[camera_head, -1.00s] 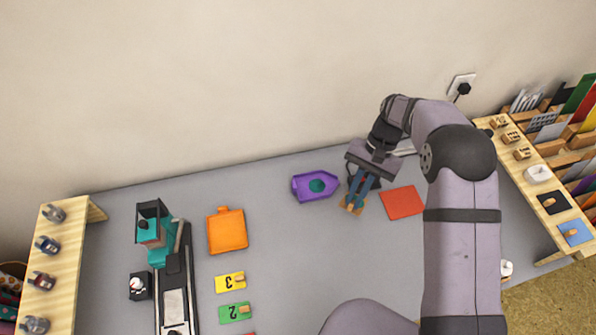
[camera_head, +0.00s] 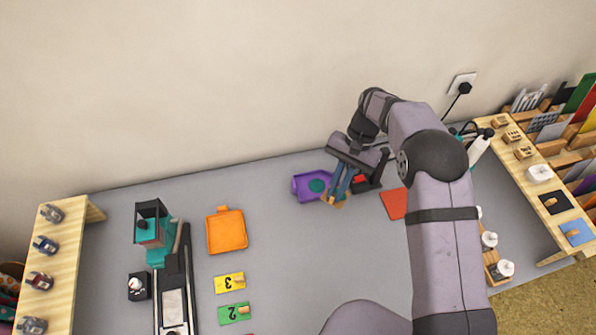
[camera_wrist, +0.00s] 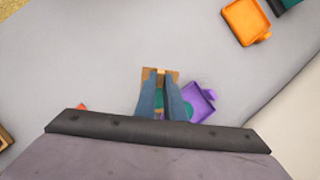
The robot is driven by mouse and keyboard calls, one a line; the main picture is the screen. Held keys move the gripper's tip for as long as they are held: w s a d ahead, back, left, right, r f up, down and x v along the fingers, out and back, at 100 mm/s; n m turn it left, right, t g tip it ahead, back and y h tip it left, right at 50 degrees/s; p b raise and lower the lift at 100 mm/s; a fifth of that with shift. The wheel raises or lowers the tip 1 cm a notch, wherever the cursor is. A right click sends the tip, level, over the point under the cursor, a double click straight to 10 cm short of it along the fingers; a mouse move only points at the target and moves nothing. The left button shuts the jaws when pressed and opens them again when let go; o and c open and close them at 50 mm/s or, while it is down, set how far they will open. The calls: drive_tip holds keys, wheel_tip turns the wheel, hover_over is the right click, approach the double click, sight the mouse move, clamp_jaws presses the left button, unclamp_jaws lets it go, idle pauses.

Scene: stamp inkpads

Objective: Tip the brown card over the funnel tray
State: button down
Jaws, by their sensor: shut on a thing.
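My gripper (camera_head: 337,197) is shut on the brown card (camera_wrist: 148,73), which shows around the fingertips in the wrist view. In the head view the card (camera_head: 341,204) is at the right end of the purple funnel tray and seems to overlap its edge. I cannot tell its height or tilt. The funnel tray (camera_head: 299,188) lies on the grey table with a teal patch inside, and my fingers hide its right end. In the wrist view the tray (camera_wrist: 205,97) is just right of my fingers (camera_wrist: 160,76). Some teal also shows between the fingers.
A red square (camera_head: 392,203) lies right of my gripper, partly behind my arm. A small dark stand with a red top (camera_head: 361,181) is close behind the gripper. An orange tray (camera_head: 227,232) and number cards (camera_head: 229,283) lie to the left. The table between is clear.

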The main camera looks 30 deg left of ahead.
drive_tip(key=a+f+b, duration=0.1)
drive_tip(key=a+b, duration=0.1)
drive_tip(key=a, duration=0.6)
drive_tip(key=shift+s+a, duration=0.35)
idle(0.6)
drive_tip(key=shift+d, duration=0.1)
idle(0.3)
drive_tip(key=shift+w+d+y, duration=0.15)
drive_tip(key=shift+d+y, duration=0.05)
drive_tip(key=shift+y, duration=0.2)
drive_tip(key=shift+d+g+y, duration=0.25)
drive_tip(key=shift+g+y, duration=0.05)
drive_tip(key=shift+w, duration=0.1)
idle(0.3)
drive_tip(key=shift+w+d+y, duration=0.1)
drive_tip(key=shift+d+y, duration=0.1)
drive_tip(key=shift+y, duration=0.2)
drive_tip(key=shift+b, duration=0.3)
